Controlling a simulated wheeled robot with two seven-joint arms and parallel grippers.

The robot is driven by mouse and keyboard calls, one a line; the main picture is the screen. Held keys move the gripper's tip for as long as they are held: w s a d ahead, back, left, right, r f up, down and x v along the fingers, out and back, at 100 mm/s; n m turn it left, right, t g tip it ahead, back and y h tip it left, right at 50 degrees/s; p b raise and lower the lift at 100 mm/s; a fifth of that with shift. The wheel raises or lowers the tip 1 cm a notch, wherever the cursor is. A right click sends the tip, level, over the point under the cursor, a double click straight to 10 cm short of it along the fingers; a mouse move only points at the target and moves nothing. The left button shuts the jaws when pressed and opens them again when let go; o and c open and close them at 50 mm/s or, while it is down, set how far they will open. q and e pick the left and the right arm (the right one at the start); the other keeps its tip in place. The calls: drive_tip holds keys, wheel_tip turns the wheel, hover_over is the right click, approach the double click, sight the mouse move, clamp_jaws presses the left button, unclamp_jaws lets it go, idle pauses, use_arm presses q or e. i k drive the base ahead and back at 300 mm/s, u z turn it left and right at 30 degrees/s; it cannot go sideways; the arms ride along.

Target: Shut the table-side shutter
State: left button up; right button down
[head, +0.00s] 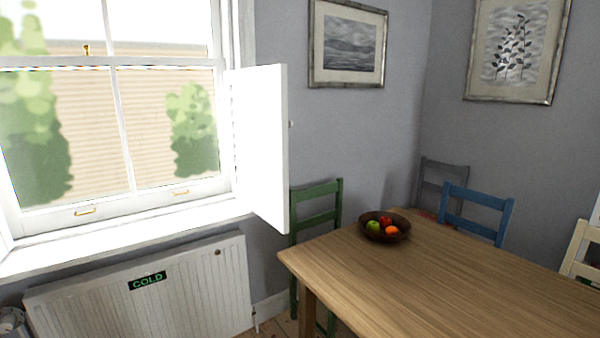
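The table-side shutter (262,148) is a white panel at the right side of the window (115,110). It stands open, swung out from the window frame into the room, with a small knob (291,124) at its right edge. Its lower corner hangs near the green chair and the wooden table (450,275). Neither of my grippers is in the head view, so I cannot see whether they are open or shut.
A white radiator (200,295) with a "COLD" sign (148,281) stands below the white sill (130,236). A green chair (318,190) is between wall and table. A bowl (372,234) of fruit sits on the table; a blue chair (478,198) and cream chair (583,240) stand around it.

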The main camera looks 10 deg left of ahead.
sight(256, 98)
drive_tip(key=u, duration=0.65)
drive_tip(key=i, duration=1)
drive_tip(key=u, duration=1)
